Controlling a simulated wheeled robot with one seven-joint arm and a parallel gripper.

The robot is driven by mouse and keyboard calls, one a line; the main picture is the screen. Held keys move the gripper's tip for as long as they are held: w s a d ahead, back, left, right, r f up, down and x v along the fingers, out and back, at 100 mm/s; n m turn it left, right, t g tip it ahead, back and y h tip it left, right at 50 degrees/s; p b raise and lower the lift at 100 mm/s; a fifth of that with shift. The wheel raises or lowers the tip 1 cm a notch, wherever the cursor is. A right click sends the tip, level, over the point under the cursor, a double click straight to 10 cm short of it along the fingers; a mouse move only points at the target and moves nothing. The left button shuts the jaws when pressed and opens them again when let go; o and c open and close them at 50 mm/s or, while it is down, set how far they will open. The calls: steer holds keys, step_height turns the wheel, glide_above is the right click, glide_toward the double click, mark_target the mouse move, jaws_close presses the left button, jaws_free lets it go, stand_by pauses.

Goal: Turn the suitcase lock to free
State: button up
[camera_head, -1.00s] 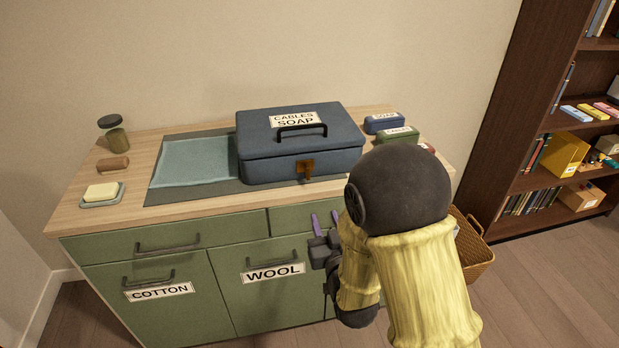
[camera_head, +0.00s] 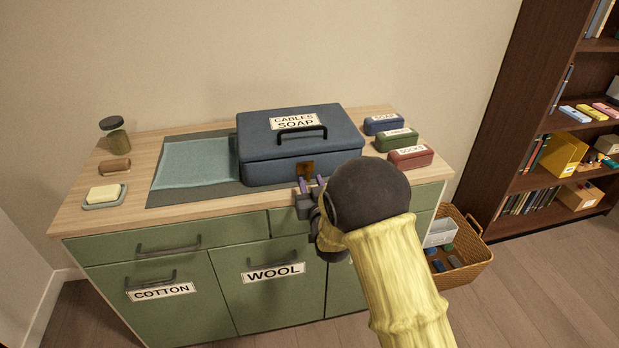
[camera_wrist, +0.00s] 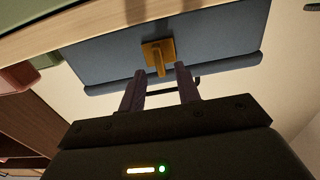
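The blue suitcase (camera_head: 270,172) lies shut on the cabinet top, its label reading CABLES SOAP and its dark handle on the lid. The brass lock (camera_head: 306,168) is on its front face. In the wrist view the lock (camera_wrist: 157,54) has a square plate and a lever that points toward the suitcase's lid edge and my fingers. My gripper (camera_head: 312,185) is just in front of and below the lock. In the wrist view its two purple fingers (camera_wrist: 160,88) are apart, with nothing between them, and the lever's tip is close to the gap. Contact is not visible.
A grey mat with a teal cloth (camera_head: 195,162) lies left of the suitcase. A soap dish (camera_head: 104,203), a brown roll (camera_head: 115,167) and a jar (camera_head: 114,135) stand farther left. Labelled small boxes (camera_head: 410,158) are at the right. A wicker basket (camera_head: 468,272) is on the floor.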

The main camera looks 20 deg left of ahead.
mark_target(307, 173)
steer(key=shift+x, duration=1.3)
jaws_close()
